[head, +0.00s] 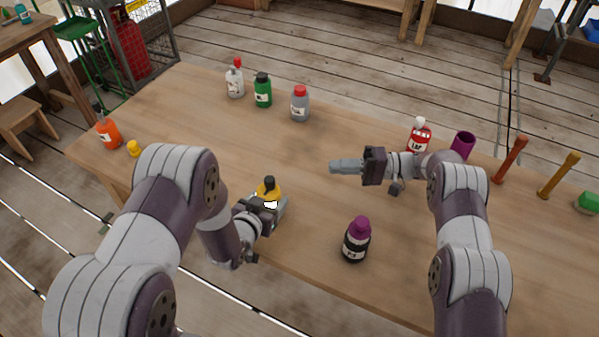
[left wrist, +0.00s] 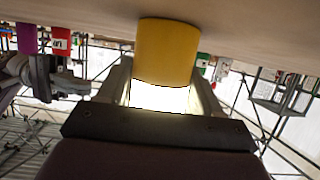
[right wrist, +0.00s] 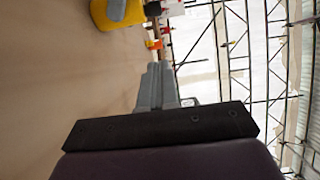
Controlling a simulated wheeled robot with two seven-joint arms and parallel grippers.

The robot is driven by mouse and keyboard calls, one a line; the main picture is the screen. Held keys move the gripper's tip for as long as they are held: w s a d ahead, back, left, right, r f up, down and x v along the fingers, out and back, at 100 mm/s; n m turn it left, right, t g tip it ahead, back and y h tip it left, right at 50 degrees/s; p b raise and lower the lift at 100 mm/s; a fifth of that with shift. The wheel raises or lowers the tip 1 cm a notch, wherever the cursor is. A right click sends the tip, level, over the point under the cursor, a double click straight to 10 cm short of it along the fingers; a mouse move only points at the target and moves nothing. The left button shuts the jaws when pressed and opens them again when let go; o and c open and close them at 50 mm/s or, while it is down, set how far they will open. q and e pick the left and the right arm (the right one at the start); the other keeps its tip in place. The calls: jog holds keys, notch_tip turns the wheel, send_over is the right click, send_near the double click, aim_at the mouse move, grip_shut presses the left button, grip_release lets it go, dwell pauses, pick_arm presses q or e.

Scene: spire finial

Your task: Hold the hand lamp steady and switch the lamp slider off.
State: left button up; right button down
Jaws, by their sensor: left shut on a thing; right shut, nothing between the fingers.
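The hand lamp (head: 268,187) is yellow with a dark top and a bright white glowing band, and stands near the table's front edge. My left gripper (head: 271,208) is shut on it around the glowing band. In the left wrist view the yellow lamp body (left wrist: 168,50) sits between the fingers. My right gripper (head: 335,166) is shut and empty, above the table to the right of the lamp and apart from it. In the right wrist view the lamp (right wrist: 123,19) is at the top, with a grey patch on its side that may be the slider.
A black bottle with a purple cap (head: 356,241) stands right of the lamp. Several bottles, including a green one (head: 263,91), stand at the back. A red bottle (head: 420,136) and purple cup (head: 463,144) are behind my right arm. The table's middle is clear.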

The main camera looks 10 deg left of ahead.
jog(key=s+a, duration=0.4)
jog(key=a, duration=0.8)
jog(key=shift+s, duration=0.25)
jog(key=shift+s+a, duration=0.3)
jog(key=shift+s, duration=0.35)
jog(key=shift+s+a, duration=0.3)
jog(key=shift+s, duration=0.3)
send_near(275, 184)
jog(key=w+d, duration=0.1)
jog(key=d, duration=0.1)
jog(key=w+d, duration=0.2)
jog(key=shift+w+d+r, duration=0.1)
jog(key=shift+d+r, duration=0.05)
